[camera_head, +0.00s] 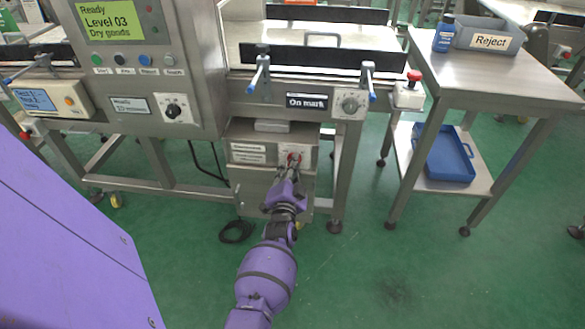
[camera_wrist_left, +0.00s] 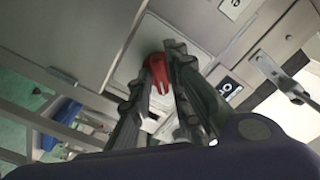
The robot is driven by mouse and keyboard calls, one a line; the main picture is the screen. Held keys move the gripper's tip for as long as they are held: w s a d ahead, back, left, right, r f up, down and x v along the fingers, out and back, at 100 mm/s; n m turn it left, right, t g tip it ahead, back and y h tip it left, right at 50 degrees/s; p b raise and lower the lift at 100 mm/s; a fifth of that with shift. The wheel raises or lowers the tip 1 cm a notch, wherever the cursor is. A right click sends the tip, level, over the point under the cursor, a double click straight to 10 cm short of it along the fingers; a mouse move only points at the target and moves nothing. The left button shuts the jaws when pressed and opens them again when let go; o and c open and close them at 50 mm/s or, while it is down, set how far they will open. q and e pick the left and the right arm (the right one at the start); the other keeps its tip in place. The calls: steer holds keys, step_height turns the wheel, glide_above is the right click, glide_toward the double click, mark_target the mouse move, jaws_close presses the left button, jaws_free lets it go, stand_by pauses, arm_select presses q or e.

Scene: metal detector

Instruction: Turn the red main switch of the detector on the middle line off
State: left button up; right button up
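The red main switch (camera_head: 294,158) sits on the right part of a grey box (camera_head: 247,177) under the detector's conveyor. In the left wrist view the red switch knob (camera_wrist_left: 157,68) shows between the two dark fingers of my left gripper (camera_wrist_left: 163,72). In the head view the left gripper (camera_head: 291,168) reaches up to the switch and partly covers it. Its fingers stand on both sides of the knob; I cannot tell whether they press on it. The detector's screen (camera_head: 106,20) reads "Ready, Level 03, Dry goods". My right gripper is not in view.
A black rotary knob (camera_head: 174,110) and a row of coloured buttons sit on the detector cabinet. A grey knob (camera_head: 350,104) is beside the "On mark" label (camera_head: 306,102). A red-topped button (camera_head: 413,77) is at the conveyor's right end. A steel table (camera_head: 487,78) with a "Reject" bin (camera_head: 488,38) stands right.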

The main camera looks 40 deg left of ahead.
arm_select(q)
jaws_close()
steer(key=shift+n, duration=0.4)
steer(key=n+p, duration=0.2)
steer(key=n, duration=1.4)
steer(key=shift+d+n, duration=0.1)
steer(key=shift+n, duration=0.3)
steer(key=o, duration=0.5)
jaws_free()
